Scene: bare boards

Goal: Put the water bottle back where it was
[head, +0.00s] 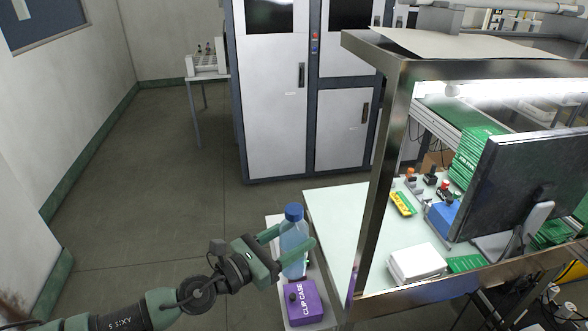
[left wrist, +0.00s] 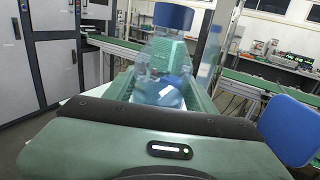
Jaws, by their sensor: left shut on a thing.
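The water bottle (head: 292,246) is clear blue with a dark blue cap and stands upright at the narrow white side surface beside the workbench. My left gripper (head: 290,240) comes in from the left with its green fingers around the bottle's body, shut on it. In the left wrist view the bottle (left wrist: 162,75) stands between the fingers, its blue cap at the top. I cannot tell whether the bottle's base touches the surface. My right gripper is not in view.
A purple box marked CLIP CASE (head: 304,302) sits just in front of the bottle on the side surface (head: 318,272). The workbench (head: 335,215) with a metal frame post (head: 382,170) and a monitor (head: 515,185) stands to the right. The floor at left is clear.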

